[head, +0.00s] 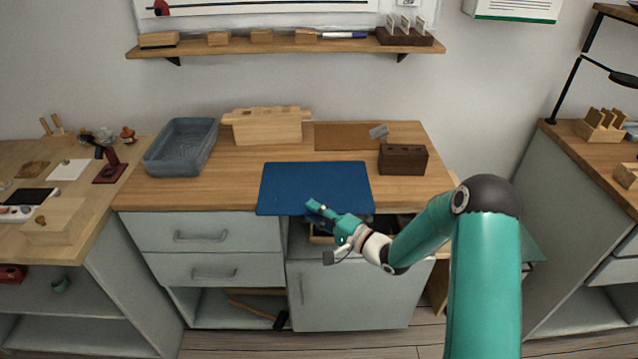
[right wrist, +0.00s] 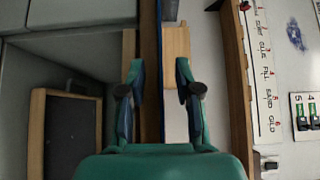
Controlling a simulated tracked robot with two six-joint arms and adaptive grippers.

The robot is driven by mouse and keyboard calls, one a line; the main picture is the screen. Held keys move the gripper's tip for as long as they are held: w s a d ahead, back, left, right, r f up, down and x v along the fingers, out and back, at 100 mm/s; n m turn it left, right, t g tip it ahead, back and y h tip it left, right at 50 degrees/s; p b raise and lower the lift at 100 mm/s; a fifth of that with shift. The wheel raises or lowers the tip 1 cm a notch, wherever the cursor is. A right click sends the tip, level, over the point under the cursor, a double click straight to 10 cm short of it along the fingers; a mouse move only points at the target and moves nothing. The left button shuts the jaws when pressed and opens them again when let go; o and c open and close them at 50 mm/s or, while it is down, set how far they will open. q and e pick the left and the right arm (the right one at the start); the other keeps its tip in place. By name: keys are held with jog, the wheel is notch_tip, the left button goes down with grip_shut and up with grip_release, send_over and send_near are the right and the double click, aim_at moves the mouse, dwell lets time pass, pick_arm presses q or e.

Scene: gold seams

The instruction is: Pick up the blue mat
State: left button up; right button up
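The blue mat (head: 315,185) lies flat on the wooden workbench, and its front edge reaches the bench's front edge. My right gripper (head: 319,210) is at the front edge of the mat in the head view. In the right wrist view, the mat shows edge-on as a thin blue strip (right wrist: 160,70) between the fingers of my right gripper (right wrist: 159,76). The two fingers are apart, with a gap to the strip on both sides. Whether they overlap the mat's edge is hard to tell. My left gripper is not in view.
On the bench (head: 240,165) stand a grey bin (head: 180,150), a wooden box (head: 268,128), a brown board (head: 345,137) and a dark brown block (head: 403,160). A wall shelf (head: 280,46) runs above. Drawers (head: 205,232) and a cupboard door (head: 345,295) are below.

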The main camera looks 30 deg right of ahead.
jog(key=shift+w+a, duration=0.15)
jog(key=shift+w, duration=0.35)
grip_shut()
